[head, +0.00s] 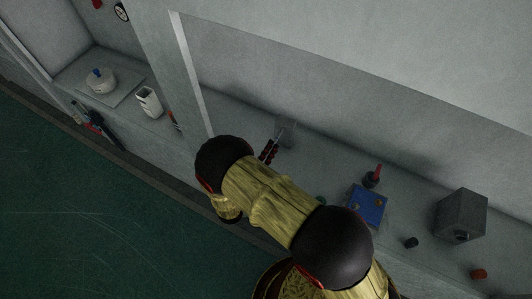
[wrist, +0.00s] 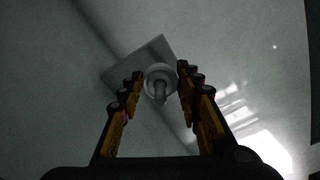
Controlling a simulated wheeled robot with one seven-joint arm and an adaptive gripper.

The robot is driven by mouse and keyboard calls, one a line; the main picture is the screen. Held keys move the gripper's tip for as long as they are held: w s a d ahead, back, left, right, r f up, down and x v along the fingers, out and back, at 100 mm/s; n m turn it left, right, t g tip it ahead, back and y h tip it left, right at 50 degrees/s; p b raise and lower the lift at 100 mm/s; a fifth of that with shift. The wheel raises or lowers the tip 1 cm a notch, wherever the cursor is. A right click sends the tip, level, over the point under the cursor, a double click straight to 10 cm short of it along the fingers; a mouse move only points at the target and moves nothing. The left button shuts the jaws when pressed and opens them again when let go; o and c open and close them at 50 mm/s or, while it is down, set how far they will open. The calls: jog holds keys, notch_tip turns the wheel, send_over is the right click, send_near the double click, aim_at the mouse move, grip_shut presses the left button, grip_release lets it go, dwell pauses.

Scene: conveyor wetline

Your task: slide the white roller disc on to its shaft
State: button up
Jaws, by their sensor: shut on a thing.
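The white roller disc (wrist: 149,74) is a pale ring between my fingertips in the wrist view. My gripper (wrist: 160,82) is shut on it, one finger row on each side. A pale round stub (wrist: 160,91) shows at the ring's middle; I cannot tell whether it is the shaft or part of the disc. A grey square plate (wrist: 125,71) lies behind the disc. In the head view, part of my gripper (head: 268,150) shows beside a small grey bracket (head: 286,130) on the counter; my arm hides much of this spot, and the disc cannot be made out there.
Right of my arm are a blue box (head: 366,207), a red-handled item (head: 373,176), a grey box (head: 461,214) and small dark (head: 411,242) and reddish (head: 478,274) cylinders. A white container (head: 149,102) and a round white item (head: 98,81) stand at the left. A wall backs the counter.

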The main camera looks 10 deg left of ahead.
jog(key=shift+x, duration=2.1)
jog(key=o, duration=1.1)
jog(key=shift+o, duration=0.2)
jog(key=shift+s, duration=0.1)
jog(key=v, duration=1.1)
jog(key=shift+s+a, duration=0.2)
jog(key=shift+s, duration=0.15)
